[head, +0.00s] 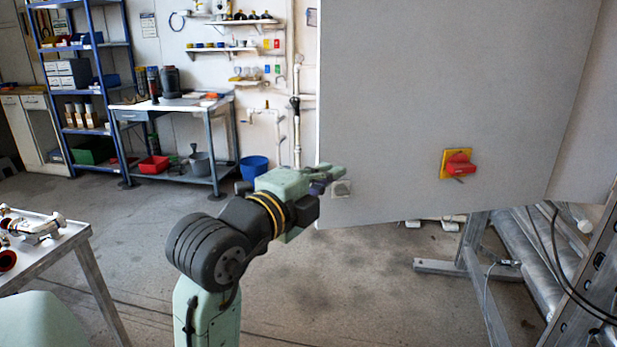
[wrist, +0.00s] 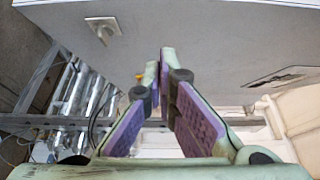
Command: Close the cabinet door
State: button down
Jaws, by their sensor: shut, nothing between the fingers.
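The cabinet door (head: 400,100) is a large flat grey panel in the head view, with a bright left edge. It carries a red rotary handle on a yellow plate (head: 457,163) and a small square latch (head: 341,188) near its lower left corner. A second grey panel (head: 594,130) adjoins it at the right; I cannot tell how far the door stands open. My gripper (head: 335,172) is at the door's lower left edge, beside the latch. Its fingers are shut and empty. In the wrist view, grey panel surface (wrist: 200,35) lies beyond the fingertips (wrist: 160,65); contact is unclear.
Metal framework (head: 490,270) with pipes and cables stands below and right of the door. A table with metal fittings (head: 35,228) is at the left. A workbench (head: 175,105), a blue shelf rack (head: 95,85) and a blue bucket (head: 253,167) stand behind. Floor between is clear.

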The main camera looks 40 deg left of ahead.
aim_at(341, 155)
jog(key=shift+w+a+p, duration=0.4)
jog(key=shift+w+a, duration=0.5)
jog(key=shift+w, duration=0.15)
jog(key=shift+w+a+p, duration=0.4)
jog(key=shift+w+a, duration=0.45)
jog(key=shift+w, duration=0.2)
jog(key=shift+a, duration=0.1)
